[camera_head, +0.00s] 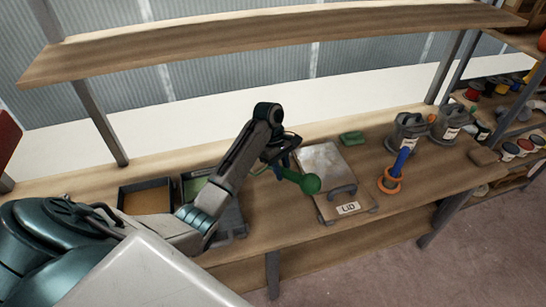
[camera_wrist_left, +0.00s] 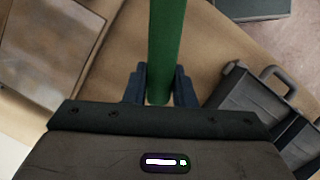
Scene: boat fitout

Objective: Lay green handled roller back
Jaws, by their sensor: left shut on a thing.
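The roller's head is not clear in either view. Dark trays (camera_head: 120,199) stand on the bench to the left, partly hidden by my left arm. My right gripper is not in view.
Right of the gripper is a box with a metal plate (camera_head: 320,160) and a label reading LID. A shelf (camera_head: 250,38) runs above the bench.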

